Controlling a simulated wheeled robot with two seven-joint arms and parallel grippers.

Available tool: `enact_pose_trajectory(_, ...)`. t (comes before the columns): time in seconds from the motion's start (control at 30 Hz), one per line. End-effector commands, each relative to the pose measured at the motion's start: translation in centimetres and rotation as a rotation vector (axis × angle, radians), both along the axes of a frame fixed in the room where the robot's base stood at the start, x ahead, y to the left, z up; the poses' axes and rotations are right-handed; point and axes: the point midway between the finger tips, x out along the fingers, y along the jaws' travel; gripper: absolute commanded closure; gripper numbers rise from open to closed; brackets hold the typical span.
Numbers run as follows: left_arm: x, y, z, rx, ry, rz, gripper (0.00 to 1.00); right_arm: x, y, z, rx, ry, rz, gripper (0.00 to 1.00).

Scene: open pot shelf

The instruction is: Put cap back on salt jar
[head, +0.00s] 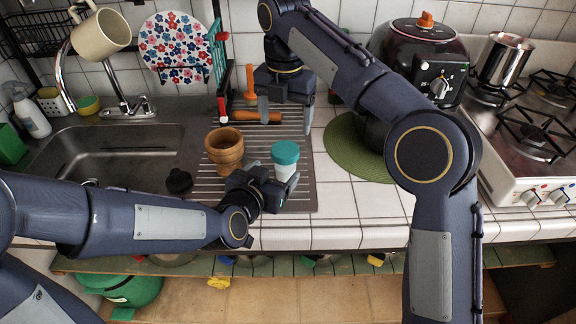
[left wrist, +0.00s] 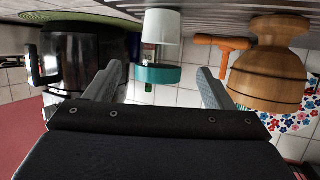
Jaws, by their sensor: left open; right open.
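The salt jar (head: 285,176) stands upright on the ribbed metal drainboard, with a pale body. Its teal cap (head: 285,152) appears to sit on top of it; I cannot tell how firmly it is seated. My left gripper (head: 281,190) is open at the near side of the jar and partly hides its lower body. In the left wrist view, which is upside down, the jar (left wrist: 163,27) and teal cap (left wrist: 158,74) show between the two spread fingers. My right gripper (head: 286,112) is open and empty, behind and above the jar.
A wooden mortar-like vessel (head: 225,155) stands left of the jar. An orange-handled tool (head: 260,116) lies behind it. A dark lump (head: 179,181) lies by the sink (head: 105,160). A green round mat (head: 345,155) lies to the right, with bare tiles in front of it.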

Motion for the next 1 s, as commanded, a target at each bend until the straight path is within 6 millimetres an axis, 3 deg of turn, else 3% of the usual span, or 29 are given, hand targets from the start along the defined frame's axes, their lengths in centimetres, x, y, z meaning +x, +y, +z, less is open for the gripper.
enact_pose_trajectory(0.43,0.6,-0.2,-0.2,0.001,0.0,0.001,0.24,0.0,0.1,0.0,0.0,0.001,0.005,0.24)
enact_pose_trajectory(0.8,5.1,-2.2,-2.1,0.0,0.0,0.0,0.24,0.0,0.1,0.0,0.0,0.0,0.004,0.24)
enact_pose_trajectory(1.0,6.6,-2.7,-2.6,0.0,0.0,0.001,0.24,0.0,0.1,0.0,0.0,0.0,0.004,0.24)
